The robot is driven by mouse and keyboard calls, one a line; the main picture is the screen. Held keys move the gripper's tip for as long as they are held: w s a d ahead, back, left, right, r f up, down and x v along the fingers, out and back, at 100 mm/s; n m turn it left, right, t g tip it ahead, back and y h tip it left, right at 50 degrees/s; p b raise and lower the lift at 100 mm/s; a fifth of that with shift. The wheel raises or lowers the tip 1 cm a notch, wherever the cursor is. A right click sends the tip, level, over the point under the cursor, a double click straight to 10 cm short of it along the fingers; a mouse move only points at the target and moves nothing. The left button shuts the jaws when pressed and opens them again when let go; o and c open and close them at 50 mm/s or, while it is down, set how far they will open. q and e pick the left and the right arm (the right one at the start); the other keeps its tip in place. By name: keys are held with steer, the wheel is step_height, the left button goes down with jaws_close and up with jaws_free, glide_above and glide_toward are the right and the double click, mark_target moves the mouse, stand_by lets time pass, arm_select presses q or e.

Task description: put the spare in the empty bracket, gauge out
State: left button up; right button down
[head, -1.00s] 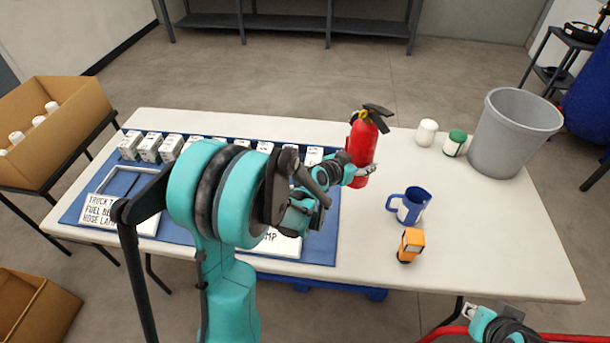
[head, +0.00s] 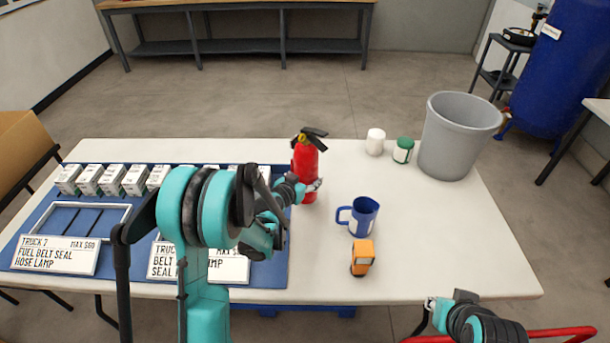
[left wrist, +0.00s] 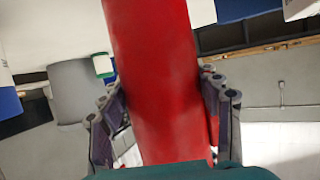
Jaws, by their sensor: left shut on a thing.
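The red fire extinguisher (head: 305,172), with a black handle on top, is upright at the right edge of the blue mat. My left gripper (head: 312,187) is shut around its body. In the left wrist view the red cylinder (left wrist: 155,80) fills the space between the two fingers. I cannot tell whether its base touches the table. A yellow part near its neck may be the gauge; its facing is too small to tell. No empty bracket can be made out. My right gripper (head: 432,303) is low at the right, by the table's front edge; its fingers are too small to read.
A blue mug (head: 365,218) and an orange toy truck (head: 362,258) stand right of the extinguisher. A white jar (head: 375,142), a green-lidded jar (head: 403,150) and a grey bin (head: 455,140) stand behind.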

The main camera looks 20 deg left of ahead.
arm_select(q)
step_height(320, 180, down, 3)
steer(key=shift+f+b, duration=0.2)
steer(key=shift+b, duration=0.6)
steer(key=shift+r, duration=0.15)
steer(key=o, duration=1.9)
steer(key=shift+s, duration=0.1)
